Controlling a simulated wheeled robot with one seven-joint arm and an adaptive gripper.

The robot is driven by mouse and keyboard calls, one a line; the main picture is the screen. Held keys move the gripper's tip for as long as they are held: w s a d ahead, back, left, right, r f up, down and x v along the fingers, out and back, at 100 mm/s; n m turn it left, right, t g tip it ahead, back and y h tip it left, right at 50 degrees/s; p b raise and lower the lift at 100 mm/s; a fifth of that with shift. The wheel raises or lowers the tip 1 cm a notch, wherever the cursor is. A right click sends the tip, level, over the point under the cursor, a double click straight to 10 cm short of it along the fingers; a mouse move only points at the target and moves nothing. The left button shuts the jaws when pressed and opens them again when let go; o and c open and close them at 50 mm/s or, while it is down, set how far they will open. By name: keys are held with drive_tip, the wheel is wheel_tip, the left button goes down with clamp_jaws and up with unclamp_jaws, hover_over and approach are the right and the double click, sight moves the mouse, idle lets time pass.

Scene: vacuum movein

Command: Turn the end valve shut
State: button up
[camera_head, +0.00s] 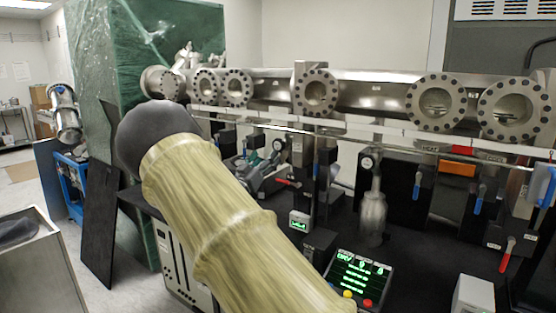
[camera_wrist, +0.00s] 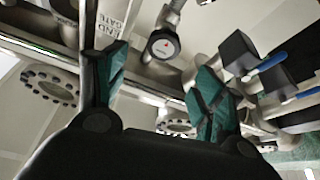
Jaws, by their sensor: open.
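My gripper (camera_wrist: 160,62) is open, its two teal fingers spread with nothing between them. Beyond the fingers in the wrist view is a round dark-rimmed knob or gauge (camera_wrist: 163,45) with a pale face, apart from the fingertips. A white plate reading "END GATE" (camera_wrist: 108,22) is partly cut off at the top, beside the left finger. In the head view my gripper (camera_head: 262,168) is low in front of the pipe line, partly hidden behind my sleeved arm. A red handle (camera_head: 288,183) is just right of it. I cannot tell which handle is the end valve.
A flanged steel pipe (camera_head: 370,95) runs along the back. Blue handles (camera_head: 417,185) and a red handle (camera_head: 507,255) hang at the right. A small screen (camera_head: 355,278) stands in front. A wrapped green crate (camera_head: 150,50) and leaning black panel (camera_head: 100,225) are left.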

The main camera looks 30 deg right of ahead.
sight(277, 146)
drive_tip(key=x, duration=0.3)
drive_tip(key=p+x, duration=0.1)
drive_tip(key=x, duration=0.3)
drive_tip(key=f+p+x, duration=0.1)
drive_tip(key=x, duration=0.2)
drive_tip(key=shift+w+d, duration=0.2)
drive_tip(key=shift+d, duration=0.15)
drive_tip(key=shift+f, duration=0.1)
drive_tip(key=c, duration=1)
